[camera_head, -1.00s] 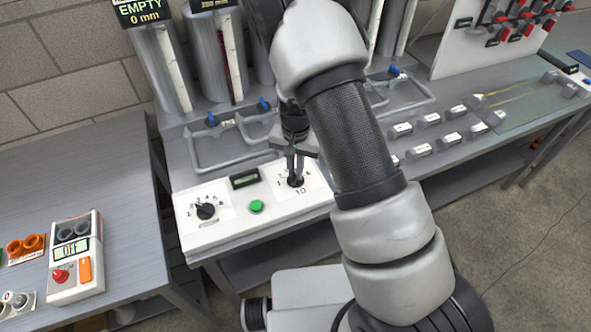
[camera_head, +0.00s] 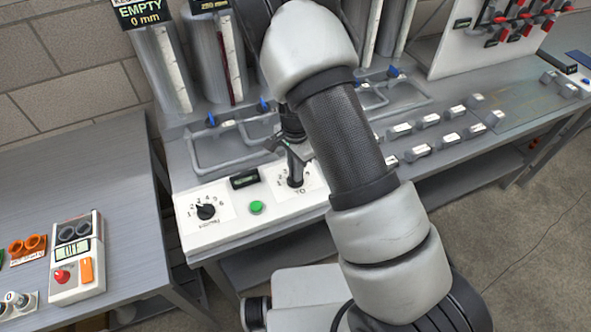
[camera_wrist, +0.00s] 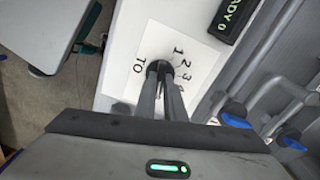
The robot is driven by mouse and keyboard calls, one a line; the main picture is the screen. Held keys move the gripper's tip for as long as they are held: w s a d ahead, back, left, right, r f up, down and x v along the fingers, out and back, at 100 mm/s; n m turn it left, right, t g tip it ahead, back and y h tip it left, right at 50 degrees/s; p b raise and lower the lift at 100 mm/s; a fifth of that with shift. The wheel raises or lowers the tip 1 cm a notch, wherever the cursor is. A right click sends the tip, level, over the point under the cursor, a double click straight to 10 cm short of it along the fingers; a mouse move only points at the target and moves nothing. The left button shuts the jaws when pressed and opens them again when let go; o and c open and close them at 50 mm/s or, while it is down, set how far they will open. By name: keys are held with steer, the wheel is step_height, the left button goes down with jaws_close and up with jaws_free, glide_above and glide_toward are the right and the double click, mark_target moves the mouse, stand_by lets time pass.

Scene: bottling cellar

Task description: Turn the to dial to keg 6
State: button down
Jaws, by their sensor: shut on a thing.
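The TO dial (camera_wrist: 158,67) is a black knob on a white numbered plate, on the right part of the white control panel (camera_head: 233,225). My gripper (camera_head: 295,180) comes down on it from above. In the wrist view my gripper (camera_wrist: 164,80) has both fingers closed around the knob. The numbers 1, 2 and 3 show beside the knob, with a further mark partly hidden by a finger. The knob's pointer is hidden, so its setting cannot be told. A second dial (camera_head: 206,212), numbered 1 to 6, sits at the panel's left.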

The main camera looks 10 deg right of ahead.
stand_by(0.4)
steer(key=c, duration=1.8)
jaws_free()
steer(key=shift+c, duration=0.2)
step_height(320, 180, up, 18)
steer(key=shift+f, duration=0.25)
steer(key=s+d+r+n+t+y, duration=0.1)
steer(key=s+d+r+n, duration=0.1)
steer(key=s+r, duration=0.35)
steer(key=s+d+r+n+t+y, duration=0.1)
steer(key=s+d+r+n, duration=0.15)
steer(key=r, duration=0.55)
steer(key=s+d+r+n+t+h, duration=0.1)
steer(key=s+d+r+n, duration=0.1)
steer(key=s, duration=0.5)
steer(key=s+d+r+n+t+h, duration=0.1)
steer(key=s+d+r+n+t, duration=0.1)
steer(key=s+r+n, duration=0.2)
steer(key=s+n, duration=0.1)
steer(key=s, duration=0.2)
steer(key=shift+t, duration=0.3)
